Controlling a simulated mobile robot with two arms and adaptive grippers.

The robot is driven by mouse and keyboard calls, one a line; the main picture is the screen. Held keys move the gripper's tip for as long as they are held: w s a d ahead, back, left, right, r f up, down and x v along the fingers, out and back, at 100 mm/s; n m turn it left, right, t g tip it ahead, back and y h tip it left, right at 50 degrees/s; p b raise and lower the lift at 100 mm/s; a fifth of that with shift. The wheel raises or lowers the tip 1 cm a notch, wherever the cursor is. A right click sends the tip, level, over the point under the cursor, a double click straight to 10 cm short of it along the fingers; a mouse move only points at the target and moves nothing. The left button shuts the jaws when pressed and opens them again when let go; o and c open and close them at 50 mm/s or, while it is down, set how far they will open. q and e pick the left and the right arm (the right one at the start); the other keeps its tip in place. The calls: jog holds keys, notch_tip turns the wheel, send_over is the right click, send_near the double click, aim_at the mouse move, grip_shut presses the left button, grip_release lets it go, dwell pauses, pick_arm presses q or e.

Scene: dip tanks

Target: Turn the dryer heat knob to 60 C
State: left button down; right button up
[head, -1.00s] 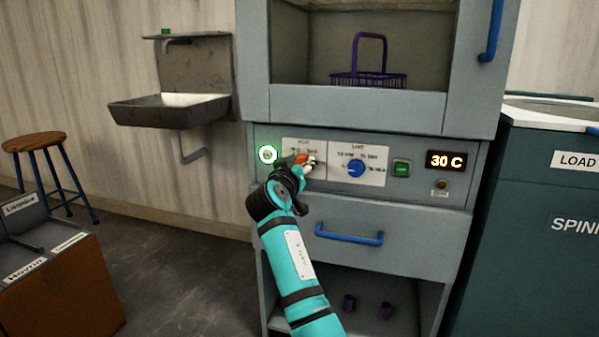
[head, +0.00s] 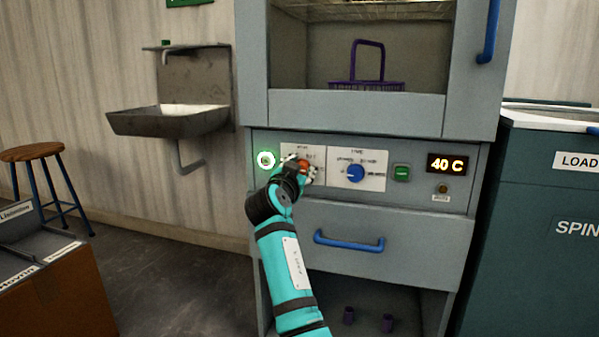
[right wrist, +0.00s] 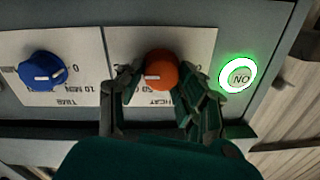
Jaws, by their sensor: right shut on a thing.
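The orange dryer heat knob (head: 303,163) is on the left of the dryer's control panel, partly hidden by my right gripper (head: 305,172). The knob also shows in the right wrist view (right wrist: 160,72), with a white pointer line on it. My right gripper (right wrist: 158,92) has one finger on each side of the knob and is shut on it. The display (head: 447,163) at the right of the panel reads 40 C. My left gripper is not in view.
A blue time knob (head: 355,173) and a green button (head: 402,173) sit right of the heat knob. A lit green ring button (head: 265,160) is at left. A blue drawer handle (head: 349,240) is below. A purple basket (head: 368,84) stands in the chamber above.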

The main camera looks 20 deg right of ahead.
jog(key=shift+f, duration=0.2)
jog(key=o, duration=1.2)
jog(key=shift+c, duration=0.2)
jog(key=shift+r, duration=0.15)
